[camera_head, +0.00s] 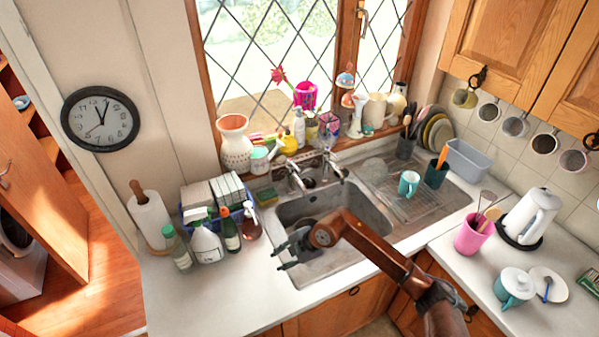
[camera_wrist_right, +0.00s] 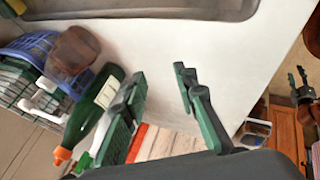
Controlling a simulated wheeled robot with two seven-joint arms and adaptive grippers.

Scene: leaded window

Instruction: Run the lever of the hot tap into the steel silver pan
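Two chrome taps stand behind the sink, a left tap (camera_head: 295,178) and a right tap (camera_head: 333,165); I cannot tell which is the hot one. I cannot make out a steel silver pan in either view. My right gripper (camera_head: 281,258) is over the left rim of the sink, in front of and apart from the taps. In the wrist view its fingers (camera_wrist_right: 159,76) are parted, with bare white counter between them.
The steel sink (camera_head: 365,247) is partly hidden by my right arm. A spray bottle (camera_head: 206,242), a green bottle (camera_head: 229,230) and a dish rack (camera_head: 187,208) stand left of it. A teal mug (camera_head: 408,183) is on the drainer. The front-left counter (camera_head: 215,290) is clear.

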